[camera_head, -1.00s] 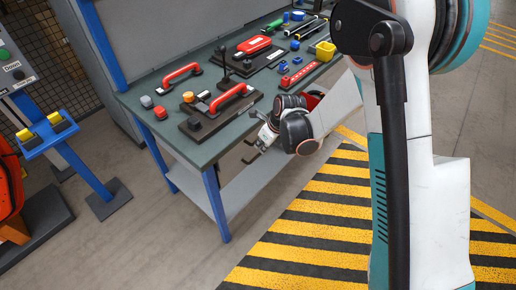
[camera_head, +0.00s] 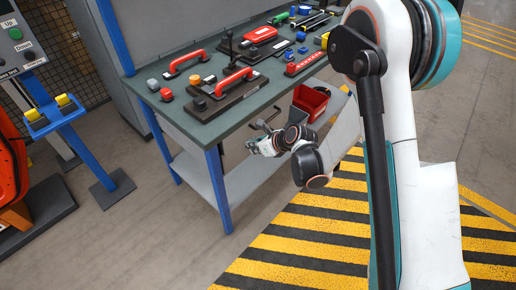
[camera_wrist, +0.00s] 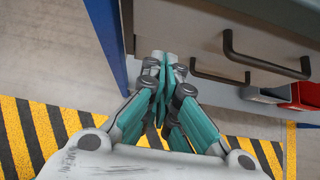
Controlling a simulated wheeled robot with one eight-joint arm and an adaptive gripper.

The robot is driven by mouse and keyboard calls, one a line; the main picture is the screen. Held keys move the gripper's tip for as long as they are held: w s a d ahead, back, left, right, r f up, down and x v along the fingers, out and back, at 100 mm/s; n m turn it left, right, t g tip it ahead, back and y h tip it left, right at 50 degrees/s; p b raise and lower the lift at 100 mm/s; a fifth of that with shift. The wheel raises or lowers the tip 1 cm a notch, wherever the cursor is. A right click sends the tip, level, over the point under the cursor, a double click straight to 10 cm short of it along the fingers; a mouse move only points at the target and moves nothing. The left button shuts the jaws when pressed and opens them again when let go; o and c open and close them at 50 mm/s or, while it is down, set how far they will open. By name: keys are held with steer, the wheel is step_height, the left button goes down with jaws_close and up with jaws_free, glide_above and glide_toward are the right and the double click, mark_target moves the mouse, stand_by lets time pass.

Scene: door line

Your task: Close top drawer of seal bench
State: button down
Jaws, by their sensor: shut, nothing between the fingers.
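The seal bench (camera_head: 215,130) has a dark green top on blue legs. In the wrist view the grey top drawer front (camera_wrist: 190,30) fills the upper middle, with a black bar handle (camera_wrist: 265,66). A second black handle (camera_wrist: 220,77) shows lower down. How far the top drawer stands out is hard to tell. My gripper (camera_wrist: 166,64) is shut and empty, its fingertips near the drawer front's left end, left of both handles; contact cannot be told. In the head view my gripper (camera_head: 258,146) is in front of the bench, below top height.
A red bin (camera_head: 311,101) stands below the bench top on the right; a grey bin (camera_wrist: 264,95) is beside it. A blue bench leg (camera_head: 218,190) stands left of my gripper. Red-handled tools lie on top. The striped floor (camera_head: 310,240) in front is clear.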

mark_target(233, 138)
steer(key=shift+w+a+f+b, duration=0.5)
steer(key=shift+w+a, duration=0.25)
steer(key=shift+a, duration=0.25)
steer(key=shift+w+a+f+b, duration=0.4)
steer(key=shift+w+a+f, duration=0.15)
steer(key=shift+w+a, duration=0.35)
steer(key=shift+w+a+f+b, duration=0.5)
steer(key=shift+w+a, duration=0.15)
steer(key=shift+a, duration=0.4)
steer(key=shift+a, duration=0.1)
steer(key=shift+w+a, duration=0.95)
steer(key=shift+a, duration=0.2)
steer(key=shift+r, duration=0.1)
steer(key=shift+d, duration=0.15)
